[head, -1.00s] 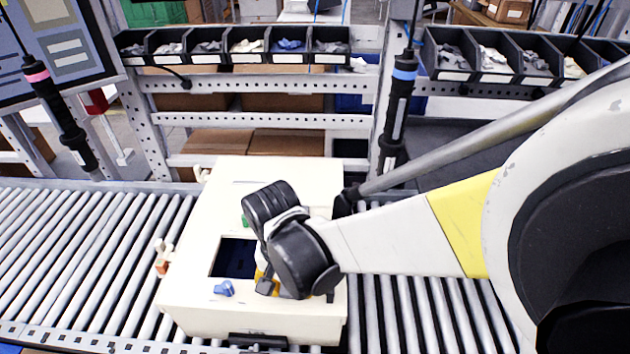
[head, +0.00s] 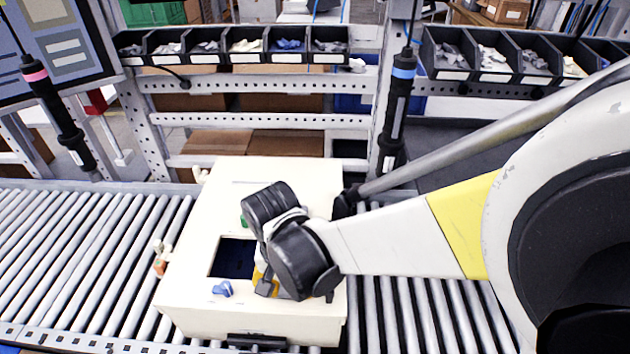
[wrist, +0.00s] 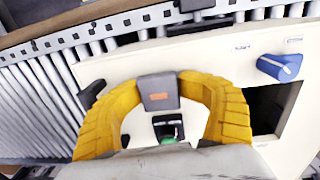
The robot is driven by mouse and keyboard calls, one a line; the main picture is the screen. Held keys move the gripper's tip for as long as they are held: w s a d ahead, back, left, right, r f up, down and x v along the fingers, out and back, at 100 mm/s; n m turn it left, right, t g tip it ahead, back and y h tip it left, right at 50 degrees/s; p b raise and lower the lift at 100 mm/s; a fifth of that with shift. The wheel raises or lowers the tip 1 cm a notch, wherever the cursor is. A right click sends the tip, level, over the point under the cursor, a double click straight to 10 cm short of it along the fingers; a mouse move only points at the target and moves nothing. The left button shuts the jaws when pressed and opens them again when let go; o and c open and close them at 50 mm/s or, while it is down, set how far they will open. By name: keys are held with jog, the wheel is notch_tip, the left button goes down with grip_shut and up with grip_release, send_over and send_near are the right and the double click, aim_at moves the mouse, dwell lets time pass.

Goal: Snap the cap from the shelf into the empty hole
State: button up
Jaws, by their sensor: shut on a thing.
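My gripper (wrist: 160,84) has yellow fingers, which arch in from both sides in the wrist view and close on a dark grey cap (wrist: 158,95) with an orange rectangle. In the head view my gripper (head: 272,284) is low over the right front of the cream box (head: 185,285), mostly behind my wrist. The cap cannot be made out there. Whether it touches the panel is unclear. A small dark square recess with a green part (wrist: 168,130) shows just below the cap in the wrist view. The empty hole for the cap cannot be identified with certainty.
The box has a large square opening (head: 234,258) and a blue knob (head: 223,289) left of my gripper. It sits on a roller conveyor (head: 80,250). Black parts bins (head: 247,48) line the rack behind. Two hanging screwdrivers (head: 398,105) (head: 60,118) flank the box.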

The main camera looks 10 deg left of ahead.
jog(key=shift+f, duration=0.15)
jog(key=o, duration=1.6)
jog(key=shift+o, duration=0.2)
